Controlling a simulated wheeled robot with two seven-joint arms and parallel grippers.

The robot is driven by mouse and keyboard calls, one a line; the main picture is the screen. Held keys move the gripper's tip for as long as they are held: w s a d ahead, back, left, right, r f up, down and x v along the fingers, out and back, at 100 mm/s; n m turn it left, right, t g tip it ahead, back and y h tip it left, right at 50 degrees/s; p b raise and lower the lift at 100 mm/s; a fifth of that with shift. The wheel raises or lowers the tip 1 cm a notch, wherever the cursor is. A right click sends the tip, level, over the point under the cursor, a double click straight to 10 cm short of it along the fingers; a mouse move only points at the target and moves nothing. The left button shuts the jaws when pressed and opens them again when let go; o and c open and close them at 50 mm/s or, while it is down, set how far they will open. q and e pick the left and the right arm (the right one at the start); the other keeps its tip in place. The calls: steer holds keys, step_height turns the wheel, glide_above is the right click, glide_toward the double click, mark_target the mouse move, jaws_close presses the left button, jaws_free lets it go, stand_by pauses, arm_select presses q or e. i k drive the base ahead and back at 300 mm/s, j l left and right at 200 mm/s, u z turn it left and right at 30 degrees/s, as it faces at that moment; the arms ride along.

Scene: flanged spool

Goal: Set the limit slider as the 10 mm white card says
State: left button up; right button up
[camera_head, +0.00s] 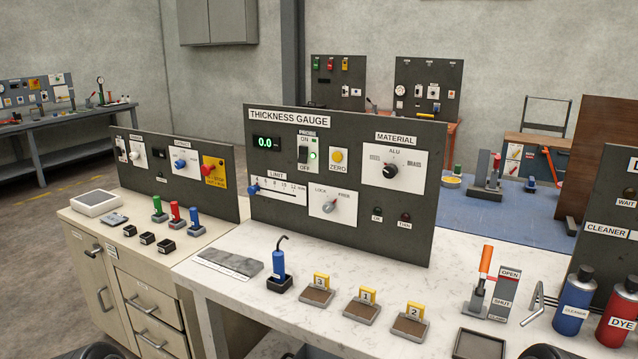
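The thickness gauge panel (345,245) stands upright at the back of the white bench. Its limit slider has a blue knob (253,189) at the left end of a slot on a white scale plate (285,195); the small numbers are hard to read. The display (267,143) shows 0.0. A lock knob (329,208) is on a white plate to the right of the slider. I make out no separate card reading 10 mm. Dark rounded parts, probably of my arms, show at the bottom edge; neither gripper's fingers can be made out.
A blue probe (278,264) stands in a dark holder in front of the panel. Numbered blocks with yellow tags (366,302) line the bench. A red-orange lever (484,262) and cleaner (573,300) and dye (615,318) cans stand right.

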mark_target(253, 189)
steer(key=z, duration=0.35)
steer(key=j+z, duration=0.7)
steer(key=k+j+z, duration=0.1)
steer(key=j+z, duration=0.2)
steer(key=k+j, duration=0.1)
steer(key=j, duration=0.25)
steer(key=k+j+z, duration=0.1)
steer(key=j, duration=0.25)
steer(key=k+j, duration=0.1)
steer(key=j, duration=0.25)
steer(key=k+j+z, duration=0.1)
steer(key=j, duration=0.25)
steer(key=k+j, duration=0.1)
steer(key=j, duration=0.2)
